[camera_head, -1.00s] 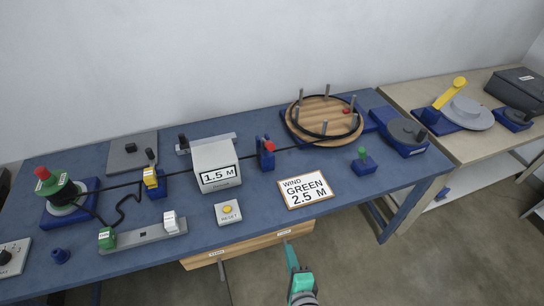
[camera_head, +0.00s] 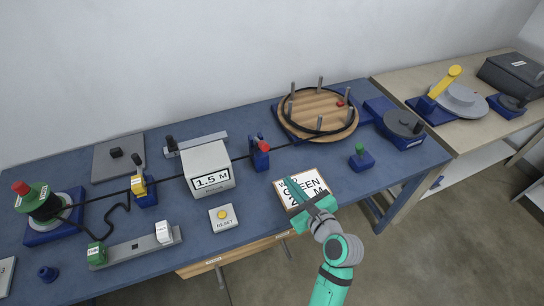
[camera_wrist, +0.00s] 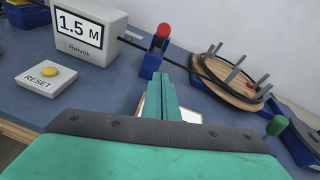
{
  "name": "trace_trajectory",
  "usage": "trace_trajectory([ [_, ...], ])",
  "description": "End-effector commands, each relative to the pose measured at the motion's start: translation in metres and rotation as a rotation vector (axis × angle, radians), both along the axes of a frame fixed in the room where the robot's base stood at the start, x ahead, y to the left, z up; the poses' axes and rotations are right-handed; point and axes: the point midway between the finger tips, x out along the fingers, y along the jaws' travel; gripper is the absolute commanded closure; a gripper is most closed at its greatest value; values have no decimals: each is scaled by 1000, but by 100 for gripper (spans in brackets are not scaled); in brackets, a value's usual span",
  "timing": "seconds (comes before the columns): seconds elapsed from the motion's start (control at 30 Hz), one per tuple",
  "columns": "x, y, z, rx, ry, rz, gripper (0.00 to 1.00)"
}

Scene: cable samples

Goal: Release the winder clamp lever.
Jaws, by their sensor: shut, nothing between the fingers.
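The winder (camera_head: 318,113) is a round wooden disc with grey pegs and a black cable ring, at the back of the blue table; it also shows in the wrist view (camera_wrist: 228,85). A small red piece (camera_head: 340,103) sits on it. A blue stand with a red-tipped lever (camera_head: 260,153) stands on the cable's path, upright in the wrist view (camera_wrist: 155,52). A green-knobbed blue block (camera_head: 361,157) stands right of it. I cannot tell which is the clamp lever. My gripper (camera_head: 288,181) is shut and empty, above the sign; its fingers also show in the wrist view (camera_wrist: 163,76).
A meter (camera_head: 209,168) reads 1.5 M. A reset button box (camera_head: 223,217) stands in front of it. My gripper partly covers the "WIND GREEN 2.5 M" sign (camera_head: 318,182). A grey crank disc (camera_head: 404,123) is at right. A spool (camera_head: 42,202) stands far left.

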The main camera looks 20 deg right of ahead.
Motion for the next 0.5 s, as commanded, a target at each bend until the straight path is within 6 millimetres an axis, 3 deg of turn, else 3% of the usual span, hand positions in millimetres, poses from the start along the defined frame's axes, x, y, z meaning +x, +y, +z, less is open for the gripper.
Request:
trace_trajectory([
  [0.27, 15, 2, -3, -1, -2, 2, 100],
  [0.5, 54, 3, -14, 0, -1, -4, 100],
])
